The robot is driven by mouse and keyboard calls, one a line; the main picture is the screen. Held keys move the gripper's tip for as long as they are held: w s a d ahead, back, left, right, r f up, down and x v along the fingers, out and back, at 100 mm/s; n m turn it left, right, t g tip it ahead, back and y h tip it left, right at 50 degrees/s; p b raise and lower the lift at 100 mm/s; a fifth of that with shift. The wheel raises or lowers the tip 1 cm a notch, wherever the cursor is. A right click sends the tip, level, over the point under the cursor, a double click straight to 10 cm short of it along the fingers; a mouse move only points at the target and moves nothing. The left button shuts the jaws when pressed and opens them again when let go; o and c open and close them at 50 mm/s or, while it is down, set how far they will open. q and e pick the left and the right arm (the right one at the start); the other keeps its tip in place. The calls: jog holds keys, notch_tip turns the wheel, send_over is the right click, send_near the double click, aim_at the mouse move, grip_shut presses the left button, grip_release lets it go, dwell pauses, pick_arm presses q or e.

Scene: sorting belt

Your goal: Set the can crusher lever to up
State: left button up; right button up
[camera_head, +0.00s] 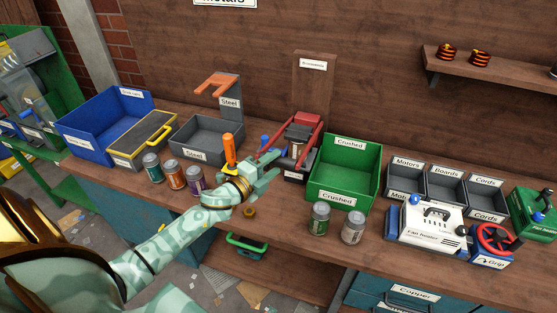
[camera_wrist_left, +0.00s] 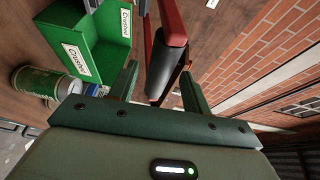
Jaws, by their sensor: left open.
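The can crusher (camera_head: 299,139) stands against its brown backboard, with red arms and a dark body. Its red lever (camera_head: 311,136) slopes from the upper right down toward my left gripper. My left gripper (camera_head: 270,163) is open, just in front of the crusher's left side. In the left wrist view, the red lever with its dark grip bar (camera_wrist_left: 167,62) shows ahead of the gap between my two open fingers (camera_wrist_left: 160,85). I cannot tell whether the fingers touch the bar. My right gripper is not in view.
A green "Crushed" bin (camera_head: 344,165) stands right of the crusher, with two cans (camera_head: 320,218) in front. A grey "Steel" bin (camera_head: 205,142), an orange-handled tool (camera_head: 229,150) and several cans (camera_head: 174,174) are on the left. A fan heater (camera_head: 428,222) stands at right.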

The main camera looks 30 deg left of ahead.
pick_arm(q)
jog(key=shift+w+d+f, duration=0.1)
jog(key=shift+w+d, duration=0.1)
jog(key=shift+w, duration=1.2)
